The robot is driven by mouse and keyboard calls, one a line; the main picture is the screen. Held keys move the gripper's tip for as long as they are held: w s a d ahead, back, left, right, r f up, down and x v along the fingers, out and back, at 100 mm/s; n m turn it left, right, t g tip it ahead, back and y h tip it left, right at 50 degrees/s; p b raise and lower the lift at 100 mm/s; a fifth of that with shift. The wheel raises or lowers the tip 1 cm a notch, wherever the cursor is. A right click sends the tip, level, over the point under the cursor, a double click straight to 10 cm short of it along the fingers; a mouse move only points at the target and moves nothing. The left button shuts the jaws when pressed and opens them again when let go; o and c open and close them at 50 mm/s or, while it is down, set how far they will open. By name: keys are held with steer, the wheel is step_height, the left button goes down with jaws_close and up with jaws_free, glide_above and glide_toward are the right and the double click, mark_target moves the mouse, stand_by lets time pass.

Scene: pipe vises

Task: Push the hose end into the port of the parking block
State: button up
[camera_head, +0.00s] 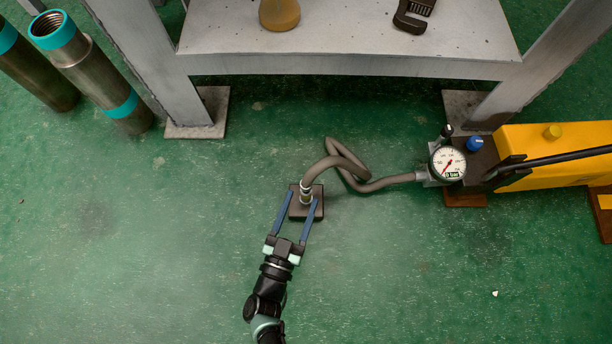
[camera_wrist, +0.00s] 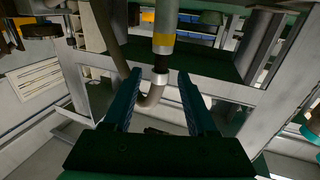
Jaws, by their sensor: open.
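The grey hose (camera_head: 355,172) runs from the yellow pump and loops to the parking block (camera_head: 293,209), a dark square block on the green floor. The hose end (camera_head: 306,192), a metal fitting, stands over the block's top; I cannot tell how deep it sits in the port, which is hidden. My gripper (camera_head: 303,197) is open, its blue fingers on either side of the fitting. Contact with the fingers is not clear.
The yellow pump (camera_head: 555,150) with a gauge (camera_head: 448,163) stands at the right. Pipes (camera_head: 85,75) stand at the upper left.

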mark_target(307, 182)
steer(key=b+x, duration=0.4)
steer(key=x, duration=0.4)
steer(key=shift+r, duration=0.1)
steer(key=shift+a, duration=0.1)
jaws_close()
stand_by(1.2)
